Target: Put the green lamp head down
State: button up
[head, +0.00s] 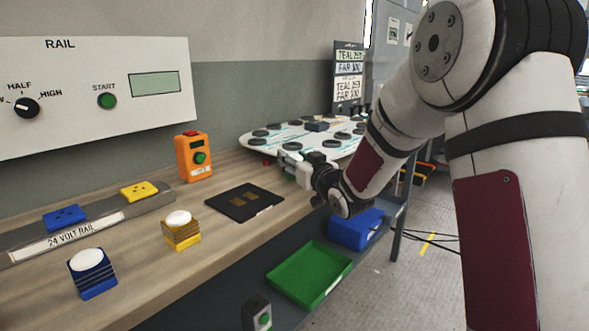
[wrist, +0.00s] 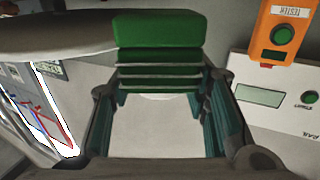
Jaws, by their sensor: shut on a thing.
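In the head view my gripper (head: 296,168) is above the bench's far right part, in front of the white round table, and the lamp head is mostly hidden there. I cannot tell its height above the bench.
A black pad (head: 245,201) and an orange tester (head: 194,157) are on the bench. Yellow (head: 181,236) and blue (head: 92,281) lamp heads stand near the 24 volt rail (head: 90,222). The white round table (head: 262,143) holds dark discs. A green tray (head: 300,282) and blue bin (head: 352,232) are lower.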

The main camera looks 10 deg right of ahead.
jog(key=shift+f, duration=1.15)
jog(key=shift+f+b, duration=0.15)
jog(key=shift+b, duration=0.2)
jog(key=o, duration=1)
jog(key=shift+s, duration=0.25)
jog(key=p+v, duration=0.1)
jog(key=v, duration=1)
jog(key=shift+s, duration=0.3)
